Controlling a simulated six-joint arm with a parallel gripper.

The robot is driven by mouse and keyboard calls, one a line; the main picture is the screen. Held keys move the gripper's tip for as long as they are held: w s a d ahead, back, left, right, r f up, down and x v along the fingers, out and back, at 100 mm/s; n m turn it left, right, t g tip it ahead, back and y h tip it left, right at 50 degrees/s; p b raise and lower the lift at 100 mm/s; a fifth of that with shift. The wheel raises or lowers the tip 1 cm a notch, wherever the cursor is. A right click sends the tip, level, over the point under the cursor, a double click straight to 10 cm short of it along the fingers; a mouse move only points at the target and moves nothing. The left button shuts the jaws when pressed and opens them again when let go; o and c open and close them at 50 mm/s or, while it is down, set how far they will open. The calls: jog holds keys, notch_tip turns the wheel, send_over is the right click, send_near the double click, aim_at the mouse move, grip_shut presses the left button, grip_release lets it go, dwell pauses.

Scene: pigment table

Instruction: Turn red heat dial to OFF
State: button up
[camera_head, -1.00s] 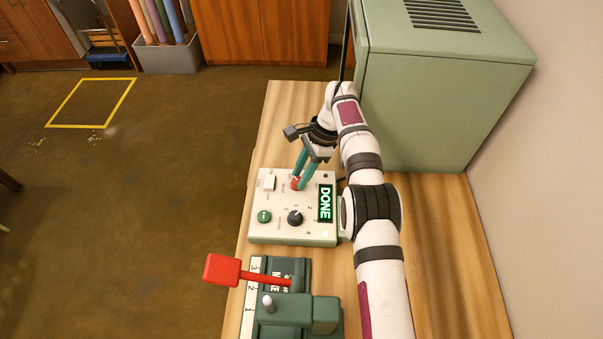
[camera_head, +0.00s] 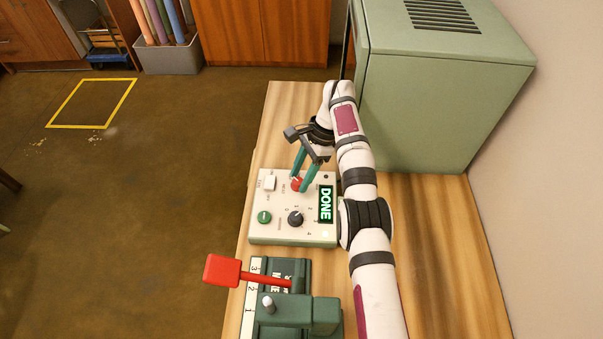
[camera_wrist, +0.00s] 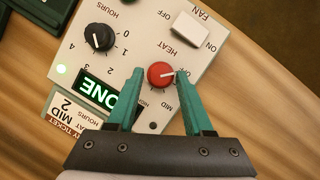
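The red heat dial (camera_head: 297,185) sits on the white control panel (camera_head: 262,229). In the wrist view the dial (camera_wrist: 160,75) shows a white pointer line aimed right, toward a label starting with "O" that a finger partly hides. MID lies below it. My gripper (camera_head: 299,181) is open, its teal fingertips on either side of the dial. In the wrist view a gap shows between the dial and each finger of the gripper (camera_wrist: 160,71). I cannot tell how far above the panel the fingertips are.
A black hours dial (camera_head: 295,218), a green button (camera_head: 264,217), a white fan switch (camera_head: 270,183) and a lit DONE display (camera_head: 326,204) share the panel. A red-handled lever (camera_head: 222,270) stands in front. A green cabinet (camera_head: 430,110) stands behind right.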

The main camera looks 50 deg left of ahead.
jog(key=shift+o, duration=0.6)
